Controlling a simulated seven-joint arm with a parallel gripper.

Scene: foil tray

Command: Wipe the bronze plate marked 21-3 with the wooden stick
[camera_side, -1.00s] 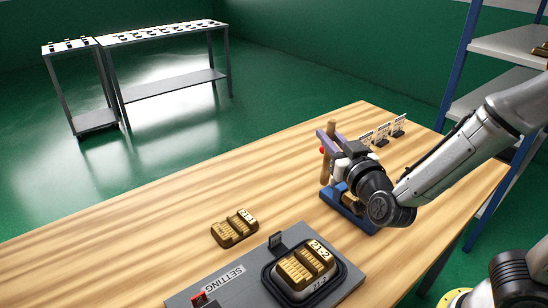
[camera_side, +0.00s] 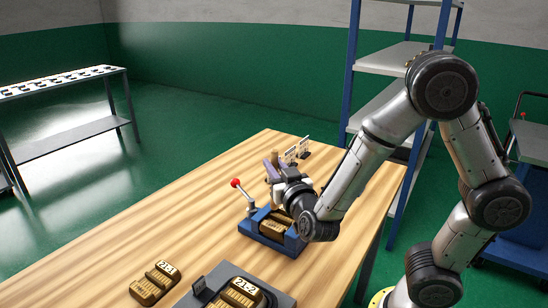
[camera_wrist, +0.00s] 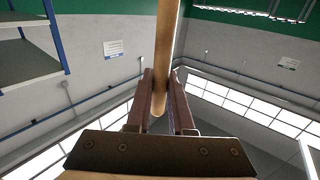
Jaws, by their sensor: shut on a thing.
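My gripper (camera_side: 271,172) is shut on the wooden stick (camera_wrist: 165,62). In the wrist view, the stick runs between my two fingers. Two more bronze plates are nearer the camera: one marked 21-1 (camera_side: 154,284) on the table and one marked 21-2 (camera_side: 240,294) on a grey board. No marking 21-3 is legible.
A lever with a red knob (camera_side: 236,183) rises at the left of the fixture. The wooden table (camera_side: 190,215) is clear to the left. A blue-framed shelf (camera_side: 385,75) stands beyond the table.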

